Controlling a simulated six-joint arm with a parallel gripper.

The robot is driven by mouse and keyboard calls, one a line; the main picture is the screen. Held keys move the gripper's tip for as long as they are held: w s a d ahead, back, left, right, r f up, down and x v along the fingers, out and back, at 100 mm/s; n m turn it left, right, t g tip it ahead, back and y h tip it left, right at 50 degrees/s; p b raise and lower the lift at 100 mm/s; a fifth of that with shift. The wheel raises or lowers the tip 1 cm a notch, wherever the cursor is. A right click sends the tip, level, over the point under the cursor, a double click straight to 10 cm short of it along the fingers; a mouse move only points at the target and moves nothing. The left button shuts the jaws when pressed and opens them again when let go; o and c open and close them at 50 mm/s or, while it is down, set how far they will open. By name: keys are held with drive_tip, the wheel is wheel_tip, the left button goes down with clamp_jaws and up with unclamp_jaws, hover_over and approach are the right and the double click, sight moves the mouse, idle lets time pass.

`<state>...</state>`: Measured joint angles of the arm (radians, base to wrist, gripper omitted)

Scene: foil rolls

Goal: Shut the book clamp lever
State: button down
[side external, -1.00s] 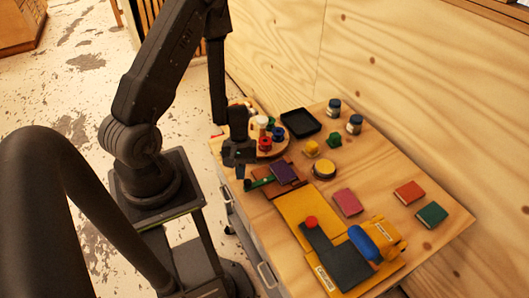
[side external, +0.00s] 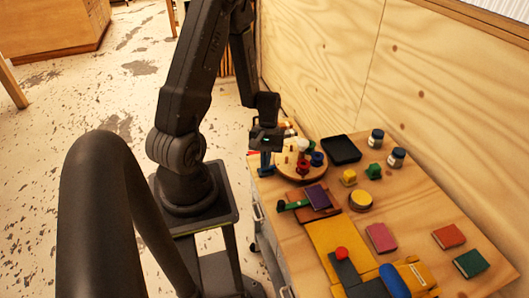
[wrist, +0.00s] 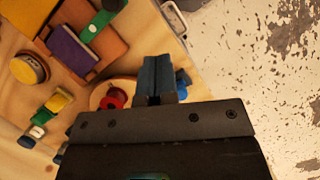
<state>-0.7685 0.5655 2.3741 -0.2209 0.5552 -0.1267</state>
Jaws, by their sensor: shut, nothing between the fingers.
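The book clamp (side external: 328,213) is a brown base with a purple book (side external: 316,196) on it. Its green lever (side external: 291,205) sticks out to the left past the base, over the table edge side. In the wrist view the lever (wrist: 101,22) lies at the top, reaching up and right from the purple book (wrist: 70,50). My gripper (side external: 266,171) is shut and empty, with blue fingers, apart from the lever and beside the round wooden stand. The wrist view shows the closed fingers (wrist: 157,70) pointing up, right of the clamp.
The round stand (side external: 288,171) holds red, blue and white rolls close to my gripper. A yellow press (side external: 327,238) with a red knob and blue roll stands in front. A black tray (side external: 341,150), jars, a yellow tin (side external: 361,200) and several books lie behind and right.

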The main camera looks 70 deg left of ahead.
drive_tip(key=shift+s+v, duration=0.1)
drive_tip(key=shift+v, duration=0.6)
drive_tip(key=shift+s+v, duration=0.15)
drive_tip(key=shift+v, duration=0.5)
drive_tip(key=w+d+r+m+t+y, duration=0.2)
drive_tip(key=d+r+m, duration=0.15)
drive_tip(key=r, duration=0.35)
drive_tip(key=w+d+r+m+t+y, duration=0.1)
drive_tip(key=w+d+r+m, duration=0.15)
drive_tip(key=d+r, duration=0.4)
drive_tip(key=s+d+r+m+t, duration=0.4)
drive_tip(key=s+d+r+m, duration=0.2)
drive_tip(key=r, duration=0.6)
drive_tip(key=shift+d+r+m+t+y, duration=0.2)
drive_tip(key=shift+d+m+t+y, duration=0.15)
drive_tip(key=shift+d, duration=0.5)
